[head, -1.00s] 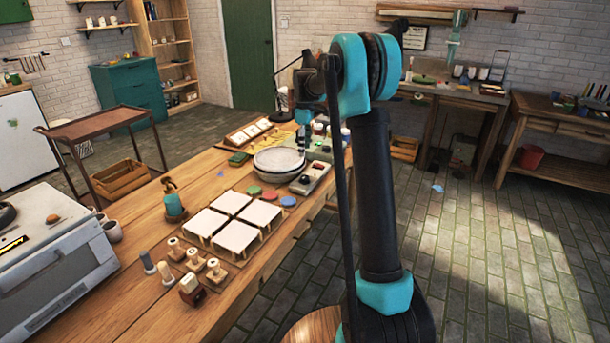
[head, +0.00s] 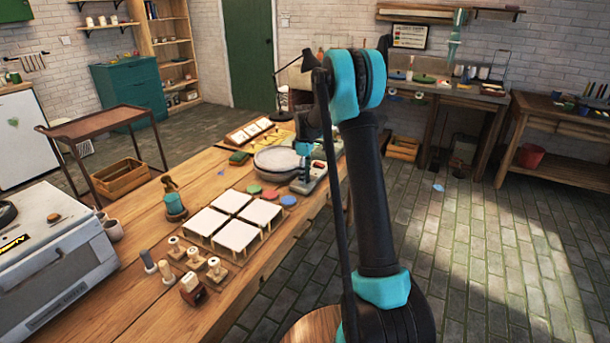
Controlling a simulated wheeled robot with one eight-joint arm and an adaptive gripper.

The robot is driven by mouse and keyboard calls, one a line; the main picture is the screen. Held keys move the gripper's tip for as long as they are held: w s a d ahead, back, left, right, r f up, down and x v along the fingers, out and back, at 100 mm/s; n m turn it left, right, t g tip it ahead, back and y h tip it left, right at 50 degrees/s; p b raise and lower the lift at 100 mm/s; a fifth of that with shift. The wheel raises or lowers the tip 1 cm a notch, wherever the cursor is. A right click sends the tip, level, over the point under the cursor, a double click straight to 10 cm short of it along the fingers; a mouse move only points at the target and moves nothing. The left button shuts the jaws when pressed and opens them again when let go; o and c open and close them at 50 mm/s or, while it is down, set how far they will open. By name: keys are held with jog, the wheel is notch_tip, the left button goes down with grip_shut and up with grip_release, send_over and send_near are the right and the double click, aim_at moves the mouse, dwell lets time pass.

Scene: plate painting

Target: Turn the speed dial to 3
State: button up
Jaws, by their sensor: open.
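The small grey control box (head: 299,188) lies on the workbench, at the front right of the grey round wheel (head: 270,160). The speed dial is too small and too covered by my gripper for me to make out, and I cannot read its setting. My gripper (head: 305,176) points down at the control box, at or just above its top. I cannot tell whether it touches the box. Its jaws are open, with nothing visible between them.
Coloured discs (head: 270,195) and white square tiles (head: 233,219) lie on the bench (head: 150,225) in front of the wheel. Several stamps (head: 190,282) stand nearer.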

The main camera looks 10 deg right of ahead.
jog(key=c, duration=1.2)
jog(key=shift+o, duration=0.2)
